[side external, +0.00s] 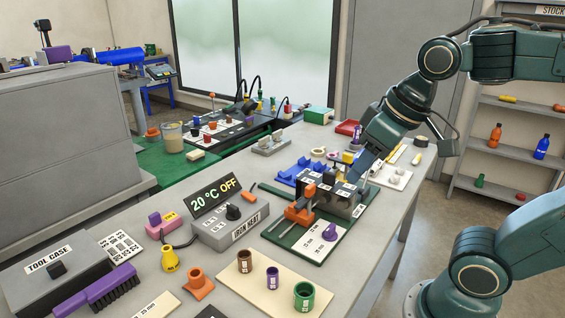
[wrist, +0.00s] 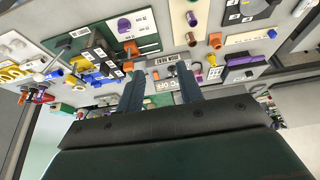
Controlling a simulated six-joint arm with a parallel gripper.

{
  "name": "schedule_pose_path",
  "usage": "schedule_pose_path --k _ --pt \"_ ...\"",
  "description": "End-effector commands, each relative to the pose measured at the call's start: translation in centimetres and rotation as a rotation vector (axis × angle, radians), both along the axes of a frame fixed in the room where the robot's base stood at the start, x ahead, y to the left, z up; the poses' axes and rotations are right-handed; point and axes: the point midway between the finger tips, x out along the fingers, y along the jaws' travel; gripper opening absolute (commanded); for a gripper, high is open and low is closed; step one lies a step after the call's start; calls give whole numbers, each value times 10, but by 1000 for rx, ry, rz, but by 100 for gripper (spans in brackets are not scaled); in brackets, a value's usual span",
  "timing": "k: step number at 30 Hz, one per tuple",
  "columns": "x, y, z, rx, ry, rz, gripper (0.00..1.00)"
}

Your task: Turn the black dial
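The black dial (side external: 233,212) stands on top of the grey IRON HEAT box (side external: 225,232), on the bench left of centre in the side view. The display (side external: 216,199) behind it reads 20 °C OFF. My gripper (side external: 364,166) is up and to the right of the dial, over the far part of the bench, well apart from it. In the wrist view my gripper (wrist: 160,75) has its two fingers apart with nothing held between them. The IRON HEAT label (wrist: 165,62) shows between the fingertips, seen from afar; the dial is too small there to make out surely.
An orange clamp (side external: 299,208) on a green base stands right of the box. A tool case (side external: 57,277) is at the left.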

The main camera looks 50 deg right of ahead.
Motion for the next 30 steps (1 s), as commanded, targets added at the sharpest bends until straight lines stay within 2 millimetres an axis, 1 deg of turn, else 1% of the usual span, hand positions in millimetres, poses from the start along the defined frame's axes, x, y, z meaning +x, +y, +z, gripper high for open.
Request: schedule_pose_path --k 1,7,15,23,30 --pt "10 0 4 0 17 0 36" --pt "51 1 18 1 70 0 36" --pt "108 2 26 2 144 1 36" --pt "165 4 20 2 215 1 36" --pt "216 6 4 1 279 1 36"
